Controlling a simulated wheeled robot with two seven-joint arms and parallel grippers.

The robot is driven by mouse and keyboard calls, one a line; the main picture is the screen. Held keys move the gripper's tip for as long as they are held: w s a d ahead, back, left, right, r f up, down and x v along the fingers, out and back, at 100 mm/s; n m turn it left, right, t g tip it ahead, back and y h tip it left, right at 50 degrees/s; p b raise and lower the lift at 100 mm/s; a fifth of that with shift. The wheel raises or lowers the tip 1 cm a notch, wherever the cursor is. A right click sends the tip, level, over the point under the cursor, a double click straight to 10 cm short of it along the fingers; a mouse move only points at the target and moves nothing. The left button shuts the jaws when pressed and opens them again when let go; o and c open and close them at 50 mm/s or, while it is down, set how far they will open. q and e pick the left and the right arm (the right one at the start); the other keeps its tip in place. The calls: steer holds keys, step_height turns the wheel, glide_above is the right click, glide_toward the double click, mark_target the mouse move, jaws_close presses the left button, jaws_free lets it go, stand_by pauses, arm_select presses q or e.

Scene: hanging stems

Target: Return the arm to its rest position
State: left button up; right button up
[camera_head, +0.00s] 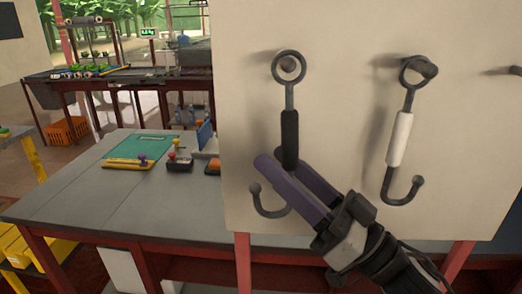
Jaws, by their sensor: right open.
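My right gripper (283,180) reaches in from the lower right, in front of the pale upright board. Its two purple-grey fingers are apart and I see nothing held between them. A hook with a black sleeve (289,138) hangs by its ring from a peg on the board. The gripper's fingers overlap the lower part of this hook in the view. Whether they touch it I cannot tell. A second hook with a white sleeve (399,139) hangs from a peg to the right, apart from the gripper. My left gripper is not in view.
The board (340,40) fills the right half, with another peg (502,71) at its right edge. A grey table (75,205) at left holds a green mat (139,147) and small tools. An orange crate (67,131) and yellow bins (22,246) stand further left.

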steer(key=shift+v, duration=1.05)
steer(key=w+d+f+m+t+h+p, duration=0.1)
steer(key=d+f+m+t+h, duration=0.1)
steer(key=d+f+m+h, duration=0.65)
steer(key=w+d+f+n+t+h+p, duration=0.15)
steer(key=f+h, duration=0.35)
steer(key=f, duration=0.9)
steer(key=s+d+f+g+h, duration=0.2)
steer(key=s+d+f+g, duration=0.1)
steer(key=s+f, duration=0.7)
steer(key=s+d+f+g+h+p, duration=0.1)
steer(key=s+f+g, duration=0.3)
steer(key=s+f, duration=0.7)
step_height(320, 180, down, 4)
steer(key=shift+d+r+h, duration=0.1)
steer(key=shift+d+h, duration=0.65)
steer(key=shift+d, duration=0.1)
steer(key=shift+w, duration=0.1)
